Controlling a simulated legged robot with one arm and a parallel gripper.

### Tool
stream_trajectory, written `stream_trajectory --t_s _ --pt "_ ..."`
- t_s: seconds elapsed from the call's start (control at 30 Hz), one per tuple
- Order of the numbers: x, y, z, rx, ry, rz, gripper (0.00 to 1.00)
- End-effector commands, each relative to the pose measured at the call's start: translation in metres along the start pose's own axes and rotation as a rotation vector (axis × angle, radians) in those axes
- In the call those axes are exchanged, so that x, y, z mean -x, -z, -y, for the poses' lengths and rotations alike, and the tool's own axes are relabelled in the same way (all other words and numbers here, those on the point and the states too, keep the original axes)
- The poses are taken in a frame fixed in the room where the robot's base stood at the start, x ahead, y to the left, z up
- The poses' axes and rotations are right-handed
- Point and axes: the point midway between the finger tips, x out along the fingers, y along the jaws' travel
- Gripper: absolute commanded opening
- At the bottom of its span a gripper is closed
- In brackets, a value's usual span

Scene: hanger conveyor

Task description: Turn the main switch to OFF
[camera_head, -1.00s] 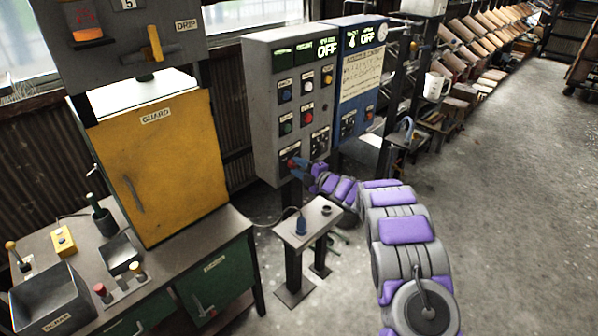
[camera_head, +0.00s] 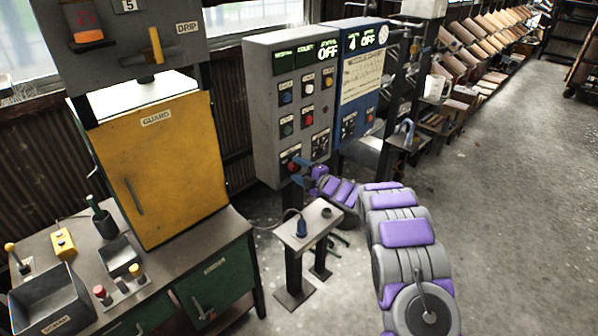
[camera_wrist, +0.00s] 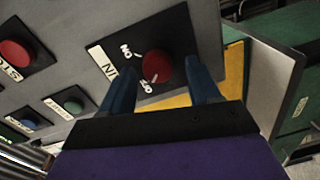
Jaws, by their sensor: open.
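The main switch is a red round knob (camera_wrist: 157,66) on a black plate, low on the grey control panel (camera_head: 262,120). In the wrist view it carries a white pointer line toward a lower, partly hidden mark. Its white label (camera_wrist: 104,64) is partly covered by a finger. In the head view the knob (camera_head: 292,166) is small beside my fingers. My gripper (camera_head: 300,171) is at the knob, open. In the wrist view its two blue fingers (camera_wrist: 159,70) stand on either side of the knob, with visible gaps; contact is not apparent.
A red STOP button (camera_wrist: 15,53) and a green button (camera_wrist: 73,104) sit nearby on the same panel. A blue panel (camera_head: 360,85) stands to the right. A small stand (camera_head: 312,222) is below my forearm. The floor at right is clear.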

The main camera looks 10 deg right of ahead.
Motion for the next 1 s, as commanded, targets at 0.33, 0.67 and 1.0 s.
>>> stream_trajectory --t_s 0.33,0.67,1.0 --pt "0.048 -0.002 -0.002 0.0 0.001 0.005 0.62" --pt "0.12 -0.002 -0.001 -0.002 0.001 0.006 0.62" --pt "0.167 -0.002 0.001 -0.001 0.003 0.002 0.62"
